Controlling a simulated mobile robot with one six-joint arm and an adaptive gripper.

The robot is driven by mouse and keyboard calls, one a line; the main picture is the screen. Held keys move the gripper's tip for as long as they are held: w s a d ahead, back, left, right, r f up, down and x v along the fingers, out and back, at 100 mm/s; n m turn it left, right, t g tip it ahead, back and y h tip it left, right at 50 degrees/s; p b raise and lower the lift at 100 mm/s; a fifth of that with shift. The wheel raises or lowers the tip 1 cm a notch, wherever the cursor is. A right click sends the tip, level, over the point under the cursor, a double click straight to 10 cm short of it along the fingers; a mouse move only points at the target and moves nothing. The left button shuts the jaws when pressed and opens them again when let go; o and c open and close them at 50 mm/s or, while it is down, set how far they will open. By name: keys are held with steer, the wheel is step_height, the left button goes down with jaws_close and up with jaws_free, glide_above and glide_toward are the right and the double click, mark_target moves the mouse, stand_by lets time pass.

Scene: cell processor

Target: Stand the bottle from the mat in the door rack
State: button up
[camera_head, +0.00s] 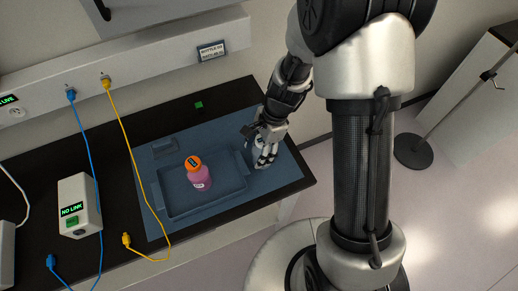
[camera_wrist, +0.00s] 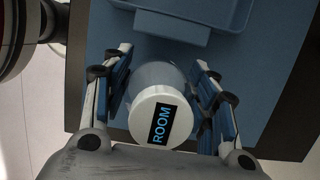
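A bottle with a white cap labelled ROOM (camera_wrist: 157,122) stands between my gripper's fingers (camera_wrist: 160,85) in the wrist view. Its pale body seems to meet or nearly meet the finger pads; firm contact cannot be told. In the head view my gripper (camera_head: 265,153) is low over the right part of the blue mat (camera_head: 215,127), right of the tray, and mostly hides this bottle. A pink bottle with an orange cap (camera_head: 199,177) stands upright in the blue tray (camera_head: 172,209). I cannot make out a door rack in either view.
A NO LINK box (camera_head: 79,207) stands at the left, with blue (camera_head: 85,140) and yellow (camera_head: 128,145) cables across the black bench. A small sign (camera_head: 211,51) is on the wall rail. A grey panel (camera_head: 150,12) hangs at the upper left. A stand (camera_head: 413,150) is at the right.

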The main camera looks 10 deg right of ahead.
steer(key=o, duration=0.5)
